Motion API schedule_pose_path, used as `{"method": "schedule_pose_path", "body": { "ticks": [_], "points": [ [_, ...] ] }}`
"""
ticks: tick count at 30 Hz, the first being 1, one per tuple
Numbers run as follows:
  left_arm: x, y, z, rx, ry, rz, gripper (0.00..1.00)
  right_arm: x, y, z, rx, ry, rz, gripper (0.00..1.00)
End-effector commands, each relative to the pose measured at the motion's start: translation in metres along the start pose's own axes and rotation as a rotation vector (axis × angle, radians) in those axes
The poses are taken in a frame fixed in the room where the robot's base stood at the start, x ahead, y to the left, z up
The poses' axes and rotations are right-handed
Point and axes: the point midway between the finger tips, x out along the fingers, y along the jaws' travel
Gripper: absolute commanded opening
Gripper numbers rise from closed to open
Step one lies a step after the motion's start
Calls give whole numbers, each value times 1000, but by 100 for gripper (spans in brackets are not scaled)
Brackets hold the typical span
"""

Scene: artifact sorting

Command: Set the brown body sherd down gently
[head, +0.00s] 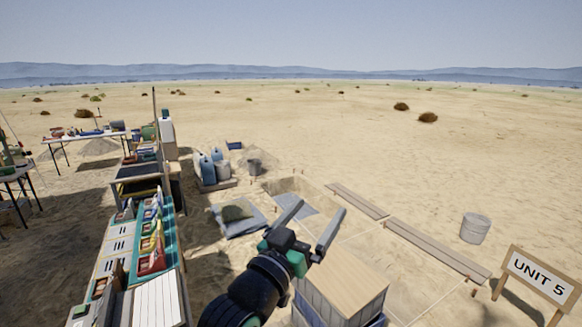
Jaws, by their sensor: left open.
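My left gripper (312,228) shows in the lower middle of the head view with its two fingers spread apart. It is open, and nothing shows between its fingers. It appears above and beyond a wooden-topped crate (345,279). I cannot make out the brown body sherd anywhere in this view. My right gripper is not in view.
A long sorting table with coloured bins (152,240) runs along the left.

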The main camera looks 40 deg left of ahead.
Motion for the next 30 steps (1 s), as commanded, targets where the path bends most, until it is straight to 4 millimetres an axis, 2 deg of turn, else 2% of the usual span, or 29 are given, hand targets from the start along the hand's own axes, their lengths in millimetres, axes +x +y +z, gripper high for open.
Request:
{"method": "schedule_pose_path", "body": {
  "ticks": [1,3,6,7,9,12,19,22,26,30],
  "points": [
    [-18,26,-50,2,123,53,100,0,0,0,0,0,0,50],
    [-51,54,-109,4,278,115,100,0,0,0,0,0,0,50],
    [-98,79,-169,1,455,175,100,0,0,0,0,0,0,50],
    [-110,83,-181,0,495,187,100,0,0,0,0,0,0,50],
    [-131,90,-200,-4,560,207,100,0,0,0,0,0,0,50],
    [-144,93,-211,-5,599,217,100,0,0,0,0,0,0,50],
    [-144,92,-211,-5,600,216,100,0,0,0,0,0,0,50],
    [-141,93,-222,-5,599,216,100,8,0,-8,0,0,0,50],
    [-132,97,-260,-5,598,216,100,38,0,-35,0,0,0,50],
    [-120,102,-314,-5,598,215,100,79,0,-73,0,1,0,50]
  ]
}}
